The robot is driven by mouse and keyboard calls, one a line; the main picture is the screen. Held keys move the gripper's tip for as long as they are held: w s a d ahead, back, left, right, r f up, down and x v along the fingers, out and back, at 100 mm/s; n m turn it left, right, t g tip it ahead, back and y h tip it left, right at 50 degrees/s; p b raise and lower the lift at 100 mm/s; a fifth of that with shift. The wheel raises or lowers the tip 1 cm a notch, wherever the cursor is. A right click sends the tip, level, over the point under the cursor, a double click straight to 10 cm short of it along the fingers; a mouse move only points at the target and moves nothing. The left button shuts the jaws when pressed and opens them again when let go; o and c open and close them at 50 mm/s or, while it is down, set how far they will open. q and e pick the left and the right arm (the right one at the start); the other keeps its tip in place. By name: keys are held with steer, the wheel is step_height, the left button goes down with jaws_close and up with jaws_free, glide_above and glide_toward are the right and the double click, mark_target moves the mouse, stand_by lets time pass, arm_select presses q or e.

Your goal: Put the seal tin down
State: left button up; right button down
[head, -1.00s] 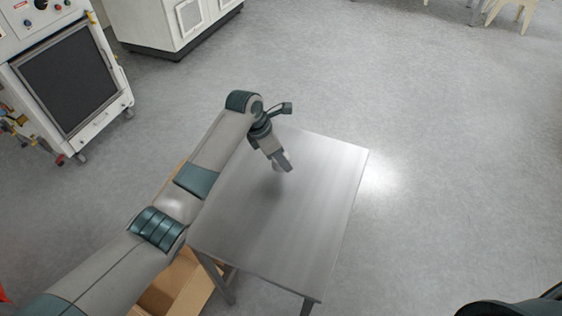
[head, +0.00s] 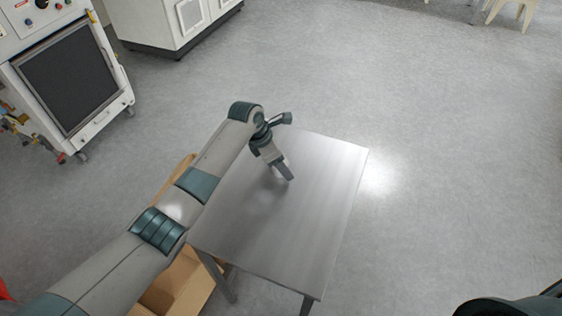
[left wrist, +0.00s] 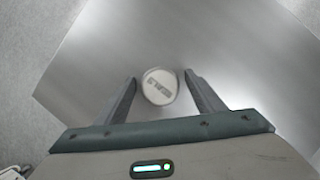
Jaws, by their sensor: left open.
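My left gripper (left wrist: 160,76) is open, with one finger on each side of the tin and a narrow gap to each. In the head view my left gripper (head: 287,172) points down over the middle of the table, and the tin is mostly hidden behind it. My right gripper is not in view.
An open cardboard box (head: 193,292) stands on the floor by the table's left side. A white machine with a dark panel (head: 70,75) stands at the upper left, beside a white cabinet (head: 165,25). The table's right part and the floor beyond are clear.

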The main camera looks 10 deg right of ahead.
arm_select(q)
steer(key=w+b+v, duration=0.1)
steer(key=v, duration=1.1)
steer(key=shift+s+r+b, duration=0.15)
steer(key=shift+s+b, duration=0.2)
steer(key=shift+s, duration=0.1)
